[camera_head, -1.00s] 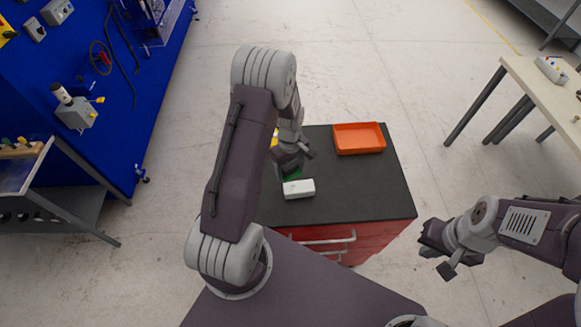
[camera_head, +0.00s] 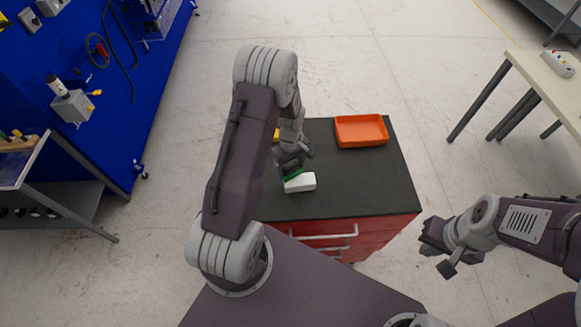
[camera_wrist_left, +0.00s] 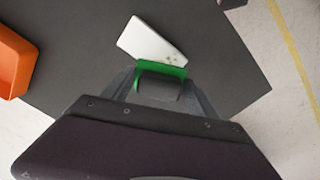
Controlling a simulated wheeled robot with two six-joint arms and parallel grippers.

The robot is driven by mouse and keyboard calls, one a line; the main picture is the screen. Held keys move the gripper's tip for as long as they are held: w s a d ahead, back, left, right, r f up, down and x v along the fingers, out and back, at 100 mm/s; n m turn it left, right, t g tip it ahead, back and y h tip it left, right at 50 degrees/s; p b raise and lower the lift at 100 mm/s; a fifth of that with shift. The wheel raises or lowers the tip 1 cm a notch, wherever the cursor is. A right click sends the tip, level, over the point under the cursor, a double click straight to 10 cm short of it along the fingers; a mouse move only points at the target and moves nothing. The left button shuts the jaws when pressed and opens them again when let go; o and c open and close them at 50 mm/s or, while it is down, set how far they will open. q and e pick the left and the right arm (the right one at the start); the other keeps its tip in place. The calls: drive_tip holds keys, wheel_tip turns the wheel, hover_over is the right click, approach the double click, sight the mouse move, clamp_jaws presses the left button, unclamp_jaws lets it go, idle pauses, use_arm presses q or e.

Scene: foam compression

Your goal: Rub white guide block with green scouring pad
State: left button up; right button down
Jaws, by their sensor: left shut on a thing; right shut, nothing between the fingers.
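The white guide block (camera_head: 301,183) lies on the dark top of the red cabinet, near its front left. In the left wrist view the block (camera_wrist_left: 151,42) lies just beyond my fingertips. The green scouring pad (camera_head: 293,174) is shut in my left gripper (camera_head: 292,164) and is at the block's upper edge in the head view. In the left wrist view the pad (camera_wrist_left: 160,69) spans between the fingers and overlaps the block's near edge; I cannot tell whether they touch. My right gripper (camera_head: 436,246) is shut and empty, off the cabinet to the right.
An orange tray (camera_head: 361,131) stands at the back right of the cabinet top (camera_head: 375,185). A small yellow thing (camera_head: 276,134) is partly hidden behind my left arm. The right side of the top is clear. A pale table (camera_head: 545,80) stands far right.

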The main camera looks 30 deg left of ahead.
sight(290, 166)
use_arm(q)
drive_tip(key=shift+f+b, duration=0.7)
drive_tip(key=shift+f, duration=0.3)
drive_tip(key=shift+s+d+r, duration=0.1)
drive_tip(key=shift+s+d, duration=0.45)
drive_tip(key=shift+s, duration=0.25)
drive_tip(key=shift+s+d+r, duration=0.1)
drive_tip(key=shift+s+d, duration=0.45)
drive_tip(key=shift+s, duration=0.2)
drive_tip(key=shift+s+d, duration=0.1)
drive_tip(key=shift+s, duration=0.05)
drive_tip(key=shift+f, duration=0.2)
drive_tip(key=shift+w+a, duration=0.65)
drive_tip(key=shift+w, duration=0.2)
drive_tip(key=shift+w+a, duration=0.6)
drive_tip(key=shift+w, duration=0.25)
drive_tip(key=shift+r, duration=0.1)
wheel_tip(290, 166, up, 6)
drive_tip(key=p, duration=0.5)
